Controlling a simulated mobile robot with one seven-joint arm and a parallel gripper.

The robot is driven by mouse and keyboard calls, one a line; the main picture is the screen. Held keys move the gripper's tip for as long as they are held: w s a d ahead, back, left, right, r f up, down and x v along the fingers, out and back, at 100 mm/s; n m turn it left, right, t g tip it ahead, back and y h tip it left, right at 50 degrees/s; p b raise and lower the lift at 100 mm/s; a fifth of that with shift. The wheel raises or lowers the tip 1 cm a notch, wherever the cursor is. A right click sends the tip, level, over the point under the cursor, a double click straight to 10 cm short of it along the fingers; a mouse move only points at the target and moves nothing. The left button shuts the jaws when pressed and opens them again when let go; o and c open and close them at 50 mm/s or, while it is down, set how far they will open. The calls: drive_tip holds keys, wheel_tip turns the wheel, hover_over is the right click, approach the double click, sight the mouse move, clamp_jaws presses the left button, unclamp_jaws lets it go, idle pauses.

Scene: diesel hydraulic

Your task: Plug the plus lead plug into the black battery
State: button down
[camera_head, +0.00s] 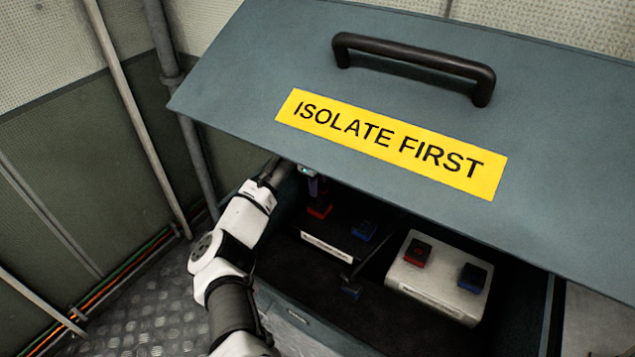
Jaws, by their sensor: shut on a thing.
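The black battery (340,247) sits in the open box under the raised lid. It has a white label strip along its front edge, a red terminal (319,211) at its left and a blue terminal (362,232) at its right. My gripper (313,184) points down just above the red terminal, partly hidden under the lid's edge. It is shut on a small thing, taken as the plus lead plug. The plug is too small and dark to make out, and I cannot tell whether it touches the terminal.
A white battery (442,297) with a red and a blue terminal stands to the right. A loose dark blue plug (350,292) on a black lead lies in front. The teal lid (240,90), with its yellow sign (390,142), overhangs close above. Pipes (175,90) stand left.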

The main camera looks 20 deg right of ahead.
drive_tip(key=shift+f, duration=0.25)
drive_tip(key=shift+r+p, duration=0.25)
drive_tip(key=shift+p, duration=0.9)
idle(1.6)
drive_tip(key=shift+f, duration=0.25)
idle(0.4)
drive_tip(key=shift+r+p, duration=0.25)
drive_tip(key=shift+p, duration=0.15)
drive_tip(key=shift+r+p, duration=0.45)
drive_tip(key=shift+r, duration=0.05)
drive_tip(key=shift+p, duration=0.45)
idle(0.8)
drive_tip(key=shift+f, duration=0.7)
idle(1.2)
drive_tip(key=shift+r+p, duration=0.2)
drive_tip(key=shift+p, duration=0.15)
